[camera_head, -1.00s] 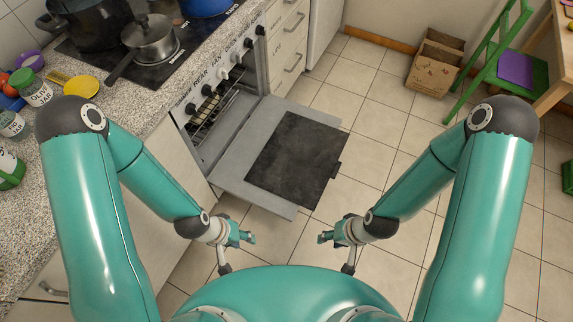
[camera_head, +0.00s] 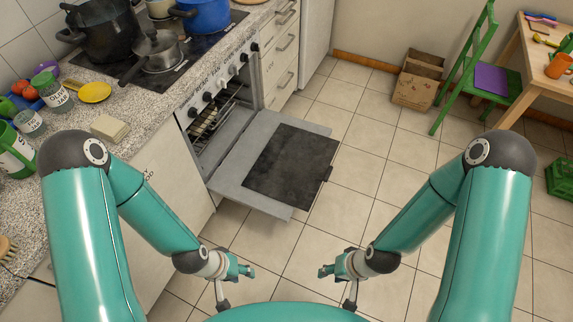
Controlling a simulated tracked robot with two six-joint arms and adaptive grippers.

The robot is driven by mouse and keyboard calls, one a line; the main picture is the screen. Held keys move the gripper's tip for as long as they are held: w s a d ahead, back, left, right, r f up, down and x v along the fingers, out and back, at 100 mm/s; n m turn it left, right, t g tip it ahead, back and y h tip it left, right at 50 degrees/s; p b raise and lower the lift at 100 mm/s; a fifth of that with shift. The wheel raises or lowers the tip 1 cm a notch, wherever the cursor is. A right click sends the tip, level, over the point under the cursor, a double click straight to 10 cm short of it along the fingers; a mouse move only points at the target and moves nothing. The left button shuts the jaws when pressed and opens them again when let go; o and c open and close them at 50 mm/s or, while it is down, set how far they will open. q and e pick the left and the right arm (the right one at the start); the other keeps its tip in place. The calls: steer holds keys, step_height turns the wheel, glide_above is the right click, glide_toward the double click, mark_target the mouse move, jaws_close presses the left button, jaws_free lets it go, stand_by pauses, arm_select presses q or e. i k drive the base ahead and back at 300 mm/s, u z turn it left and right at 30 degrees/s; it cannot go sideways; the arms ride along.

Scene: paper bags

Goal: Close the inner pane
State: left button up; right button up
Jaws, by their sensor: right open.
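The oven (camera_head: 188,112) stands on the left with its door (camera_head: 232,183) folded down, low over the floor. A dark rectangular pane (camera_head: 291,164) lies flat on the lowered door, towards its outer side. I cannot tell whether this dark panel is the inner pane or how it is joined to the door. My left gripper (camera_head: 237,286) is open and empty, nearer to me than the door and apart from it. My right gripper (camera_head: 336,287) is open and empty, to the right of the left one, and also clear of the door.
A wire rack (camera_head: 207,120) shows inside the oven. Pots, including a grey saucepan (camera_head: 157,52), stand on the hob above. The tiled floor right of the door is clear.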

mark_target(291, 170)
steer(key=z, duration=0.1)
steer(key=i, duration=0.9)
steer(key=u, duration=0.2)
steer(key=k, duration=0.5)
steer(key=u, duration=0.25)
steer(key=i, duration=0.65)
steer(key=z, duration=0.1)
